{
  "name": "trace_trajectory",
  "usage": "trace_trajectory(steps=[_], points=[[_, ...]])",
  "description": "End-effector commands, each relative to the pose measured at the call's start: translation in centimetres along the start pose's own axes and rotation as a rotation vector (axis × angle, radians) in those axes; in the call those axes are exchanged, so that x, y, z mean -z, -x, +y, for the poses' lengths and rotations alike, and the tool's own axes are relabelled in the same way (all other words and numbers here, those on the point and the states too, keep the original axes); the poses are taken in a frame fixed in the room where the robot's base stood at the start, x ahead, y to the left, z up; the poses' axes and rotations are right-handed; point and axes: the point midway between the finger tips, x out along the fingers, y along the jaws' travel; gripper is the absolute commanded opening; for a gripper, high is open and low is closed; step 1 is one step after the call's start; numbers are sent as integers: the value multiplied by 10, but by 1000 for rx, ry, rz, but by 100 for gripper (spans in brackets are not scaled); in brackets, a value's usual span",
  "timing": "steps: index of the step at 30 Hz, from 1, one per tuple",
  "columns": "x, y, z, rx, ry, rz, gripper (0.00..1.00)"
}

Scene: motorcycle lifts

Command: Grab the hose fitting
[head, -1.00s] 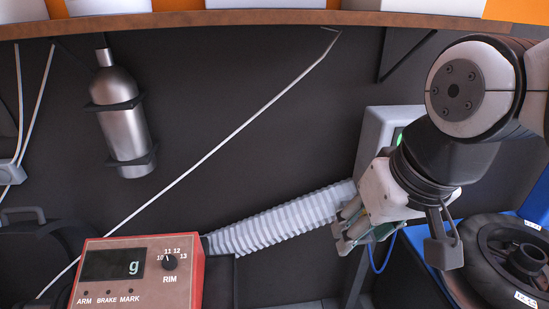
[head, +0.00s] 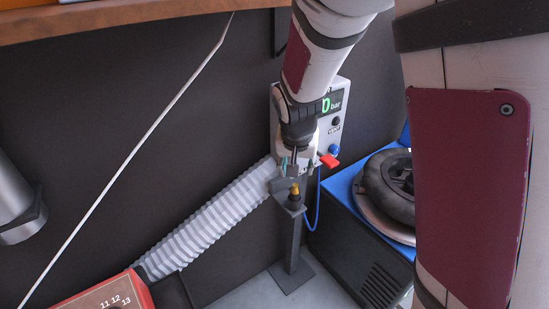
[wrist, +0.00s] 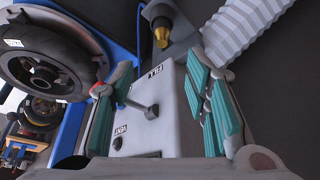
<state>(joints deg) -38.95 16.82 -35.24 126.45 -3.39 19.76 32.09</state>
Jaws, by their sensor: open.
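The hose fitting (head: 294,190) is a small brass piece with a dark base. It sits upright on top of a dark grey post. It also shows at the top of the wrist view (wrist: 161,34), beyond the fingertips. My gripper (head: 297,168) points down just above the fitting in the head view. In the wrist view, my gripper (wrist: 161,62) has its green-padded fingers spread wide with nothing between them. The fitting appears apart from both fingers.
A grey box with a green display (head: 330,104) and a red lever (head: 329,161) stands close behind my gripper. A ribbed white hose (head: 205,222) runs to the left of the post. A blue hose (head: 317,205) hangs at right. A wheel (head: 391,180) lies on a blue-topped unit.

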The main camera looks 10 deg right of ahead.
Motion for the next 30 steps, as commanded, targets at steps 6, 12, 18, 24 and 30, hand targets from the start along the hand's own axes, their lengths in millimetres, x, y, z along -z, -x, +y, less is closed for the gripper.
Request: trace_trajectory(steps=[6, 12, 18, 24, 30], points=[[0, -43, 1, -4, -2, -4, 43], [0, -73, 0, -2, -1, -3, 43], [0, -84, 0, -1, 0, -2, 43], [2, -111, 0, -3, -2, -4, 43], [2, -131, 0, -1, -1, -2, 43]])
